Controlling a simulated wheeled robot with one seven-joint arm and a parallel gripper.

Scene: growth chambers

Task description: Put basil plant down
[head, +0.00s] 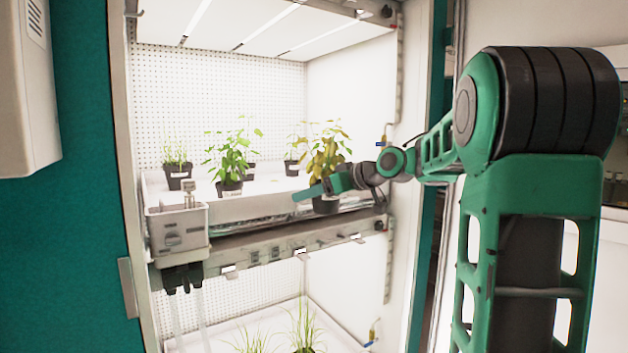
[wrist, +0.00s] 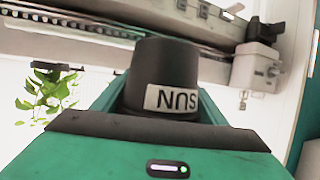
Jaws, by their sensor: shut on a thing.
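My gripper (head: 322,188) is shut on a dark pot (head: 326,205) at the right front of the upper shelf. The pot holds a bushy plant (head: 326,148) with yellow-brown leaves. It is roughly upright, in front of the tray's front wall, and I cannot tell whether it touches anything. In the wrist view, the dark pot (wrist: 165,68) is between the green fingers and its white label (wrist: 172,98) shows upside-down letters, partly hidden. I cannot tell whether this plant is basil. The white tray (head: 255,206) spans the upper shelf.
A green leafy plant (head: 230,160) stands left of my gripper, and grassy seedlings (head: 174,158) stand farther left. Smaller pots stand behind. A grey box (head: 178,228) hangs at the tray's left front. Bare tray shows between the green plant and the held one.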

